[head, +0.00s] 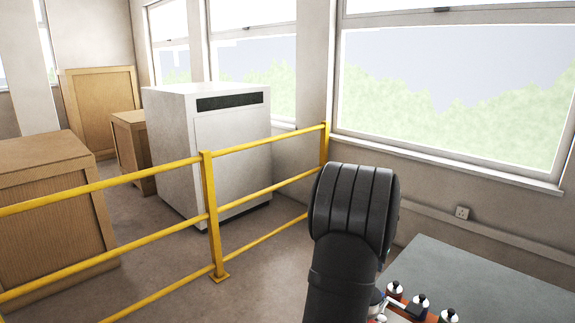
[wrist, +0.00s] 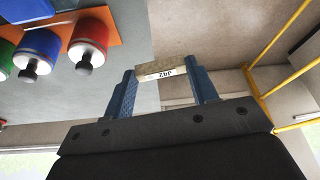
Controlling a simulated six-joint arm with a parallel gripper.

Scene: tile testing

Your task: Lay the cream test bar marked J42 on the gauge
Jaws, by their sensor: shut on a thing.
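The cream test bar (wrist: 150,71) shows in the wrist view, with a white label reading J42 upside down in the picture. My gripper (wrist: 163,80) has two blue fingers and is shut on the bar, one finger at each end. The bar is held off the floor and clear of the grey table top. In the head view my black arm hides the gripper and the bar. I cannot make out the gauge in either view.
An orange plate (wrist: 118,28) with red, blue and green knobbed cylinders lies on the grey table (wrist: 105,88), left of the bar in the wrist view. The table (head: 480,285) is bare at right in the head view. A yellow railing (head: 212,215) stands left of my arm.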

